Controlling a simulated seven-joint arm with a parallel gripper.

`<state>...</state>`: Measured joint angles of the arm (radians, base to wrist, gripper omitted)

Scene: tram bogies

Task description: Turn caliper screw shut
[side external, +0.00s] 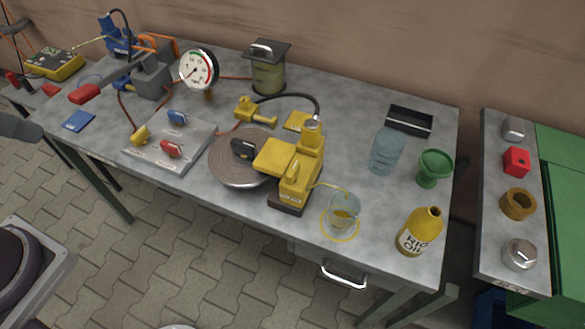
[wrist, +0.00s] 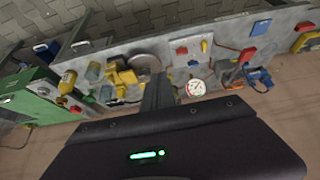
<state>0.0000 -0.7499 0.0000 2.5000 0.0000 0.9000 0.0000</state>
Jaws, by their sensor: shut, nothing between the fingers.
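The yellow brake caliper (side external: 292,163) sits over the edge of a round grey disc (side external: 232,172) on the workbench. The caliper screw is too small to pick out. In the wrist view the caliper (wrist: 122,78) is small and left of my gripper (wrist: 158,85). My gripper's fingers are together and empty, well away from the caliper.
Red and blue valves stand on a plate (side external: 160,158) left of the disc. A gauge (side external: 198,69) and a lidded reservoir (side external: 267,75) stand behind. A blue glass (side external: 386,152), green funnel (side external: 434,167) and yellow oil bottle (side external: 420,231) stand right.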

